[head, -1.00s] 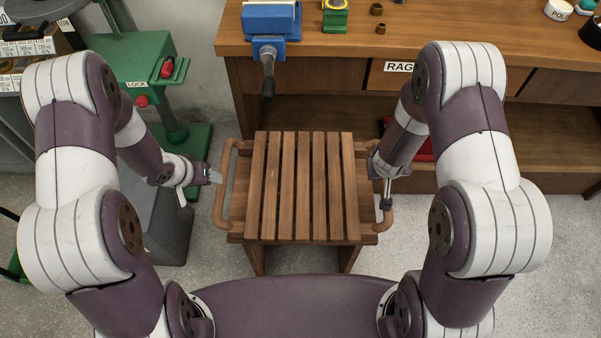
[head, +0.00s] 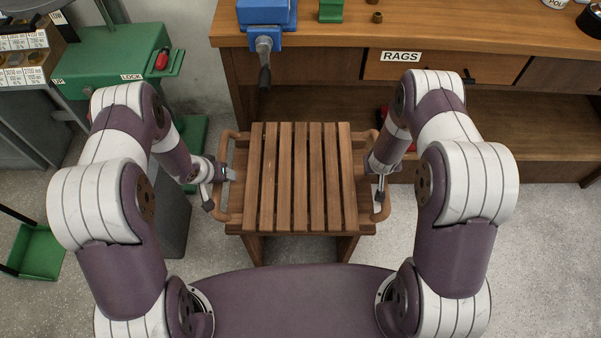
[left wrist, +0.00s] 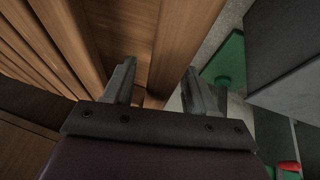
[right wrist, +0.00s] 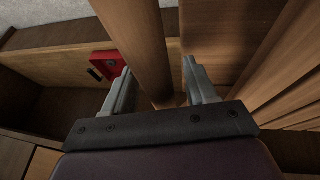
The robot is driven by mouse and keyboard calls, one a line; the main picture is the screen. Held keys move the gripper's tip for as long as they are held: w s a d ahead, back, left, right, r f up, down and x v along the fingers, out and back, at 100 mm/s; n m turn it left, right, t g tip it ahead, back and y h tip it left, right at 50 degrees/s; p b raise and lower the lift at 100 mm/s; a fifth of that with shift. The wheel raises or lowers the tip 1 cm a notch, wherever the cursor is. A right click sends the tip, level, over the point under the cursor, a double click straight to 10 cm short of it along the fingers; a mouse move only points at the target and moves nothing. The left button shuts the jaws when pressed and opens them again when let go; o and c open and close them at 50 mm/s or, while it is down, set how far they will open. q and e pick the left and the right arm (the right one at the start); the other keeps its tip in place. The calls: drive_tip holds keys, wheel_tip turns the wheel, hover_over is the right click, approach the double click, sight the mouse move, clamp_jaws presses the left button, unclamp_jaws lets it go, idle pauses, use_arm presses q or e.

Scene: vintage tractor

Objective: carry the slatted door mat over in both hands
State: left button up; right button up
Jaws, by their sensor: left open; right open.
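The slatted wooden door mat (head: 302,180) lies flat on a wooden stand, with a rounded handle at each side. My left gripper (head: 228,174) is open at the left handle (head: 222,205). In the left wrist view the handle bar (left wrist: 180,45) runs between the two open fingers (left wrist: 158,90). My right gripper (head: 378,180) is open at the right handle (head: 384,208). In the right wrist view the bar (right wrist: 137,45) runs between the fingers (right wrist: 158,88). Whether any finger touches a bar cannot be told.
A wooden workbench (head: 330,40) labelled RAGS stands behind, with a blue vise (head: 265,22) whose handle hangs over its front. A green machine (head: 115,60) is at the left. A green tray (head: 38,250) lies on the floor at far left. Grey floor is open at the right.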

use_arm(q)
drive_tip(key=shift+w+d+f, duration=0.15)
drive_tip(key=shift+f, duration=0.3)
use_arm(e)
drive_tip(key=shift+w+d+f, duration=0.1)
drive_tip(key=shift+w+f, duration=0.1)
drive_tip(key=shift+f, duration=0.2)
use_arm(q)
clamp_jaws()
use_arm(e)
clamp_jaws()
use_arm(q)
drive_tip(key=shift+r, duration=0.15)
use_arm(e)
drive_tip(key=shift+r, duration=0.15)
